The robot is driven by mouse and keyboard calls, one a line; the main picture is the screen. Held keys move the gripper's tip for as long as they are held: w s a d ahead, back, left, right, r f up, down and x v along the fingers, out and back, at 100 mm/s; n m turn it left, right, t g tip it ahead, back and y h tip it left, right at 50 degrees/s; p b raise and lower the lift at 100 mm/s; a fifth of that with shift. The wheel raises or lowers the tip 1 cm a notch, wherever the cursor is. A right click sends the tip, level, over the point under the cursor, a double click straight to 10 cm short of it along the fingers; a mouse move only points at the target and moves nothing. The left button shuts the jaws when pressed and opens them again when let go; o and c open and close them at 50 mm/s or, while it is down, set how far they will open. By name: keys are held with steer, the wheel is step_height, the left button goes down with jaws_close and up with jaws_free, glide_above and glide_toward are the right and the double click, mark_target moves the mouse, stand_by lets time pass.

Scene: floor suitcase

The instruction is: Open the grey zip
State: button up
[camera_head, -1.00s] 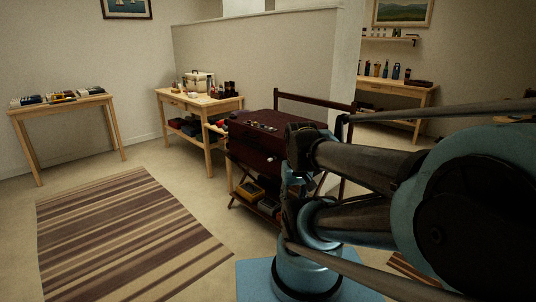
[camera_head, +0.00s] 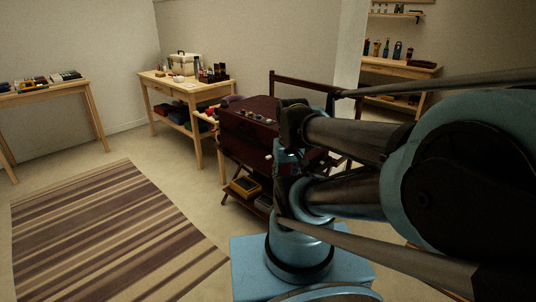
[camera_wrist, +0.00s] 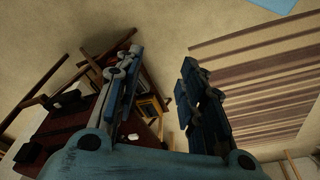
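A dark red suitcase (camera_head: 243,132) rests on a dark wooden folding stand in the middle of the head view, partly hidden by my arm. Small metallic or pale fittings (camera_head: 252,115) show on its upper face, and a pale knob-like piece (camera_head: 269,156) on its front. I cannot make out which of these is the grey zip. In the wrist view the suitcase (camera_wrist: 70,137) lies at the lower left, partly behind a finger. My gripper (camera_wrist: 161,62) is open and empty, its blue fingers wide apart, with floor visible between them. It is apart from the zip as far as I can see.
The stand's lower shelf holds a yellow box (camera_head: 245,187). A wooden table (camera_head: 187,86) with a cream case and bottles stands behind at left. Another table (camera_head: 62,91) is at far left. A striped rug (camera_head: 110,235) covers open floor. A shelf table (camera_head: 405,67) stands at back right.

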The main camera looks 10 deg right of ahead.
step_height(320, 180, up, 7)
steer(key=n+g, duration=0.2)
steer(key=n, duration=2.3)
glide_above(268, 156)
step_height(268, 156, down, 16)
steer(key=shift+w+d+f, duration=0.15)
steer(key=shift+f, duration=0.05)
jaws_close()
